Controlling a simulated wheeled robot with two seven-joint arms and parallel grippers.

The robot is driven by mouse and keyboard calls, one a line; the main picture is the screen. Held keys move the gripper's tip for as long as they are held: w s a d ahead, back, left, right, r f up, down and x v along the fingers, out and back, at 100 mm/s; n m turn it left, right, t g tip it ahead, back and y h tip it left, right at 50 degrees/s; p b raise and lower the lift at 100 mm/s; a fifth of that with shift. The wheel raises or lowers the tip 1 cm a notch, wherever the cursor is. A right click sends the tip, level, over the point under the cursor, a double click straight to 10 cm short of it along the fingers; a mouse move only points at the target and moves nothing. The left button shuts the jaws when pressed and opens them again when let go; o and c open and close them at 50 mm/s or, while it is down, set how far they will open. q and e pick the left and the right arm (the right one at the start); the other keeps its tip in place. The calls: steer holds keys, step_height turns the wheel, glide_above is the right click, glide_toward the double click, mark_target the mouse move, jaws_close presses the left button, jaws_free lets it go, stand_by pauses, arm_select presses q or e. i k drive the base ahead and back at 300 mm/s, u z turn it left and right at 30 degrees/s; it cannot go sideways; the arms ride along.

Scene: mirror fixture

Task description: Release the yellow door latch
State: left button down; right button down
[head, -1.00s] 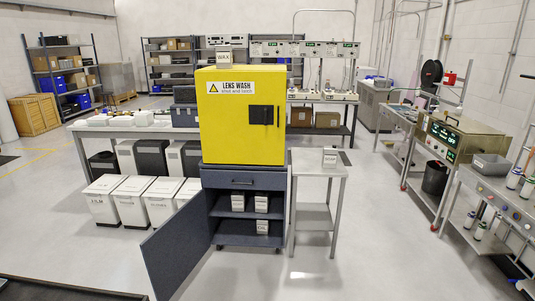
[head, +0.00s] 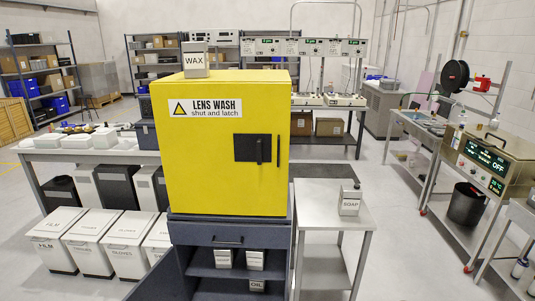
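The yellow cabinet (head: 210,170) labelled LENS WASH, "shut and latch", stands in the middle of the head view with its door face toward me. The door looks shut. Its latch (head: 252,148) is a black plate with upright black bars at the right side of the door. The latch itself looks black, not yellow. Neither of my grippers shows in the view.
A WAX box (head: 196,60) sits on the cabinet's top. Below is a dark stand with a drawer (head: 228,239) and an open lower compartment holding small boxes. A steel side table (head: 318,206) with a SOAP box (head: 350,201) is at right. White bins (head: 55,240) stand at left.

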mark_target(260, 140)
steer(key=i, duration=1.65)
steer(key=z, duration=0.15)
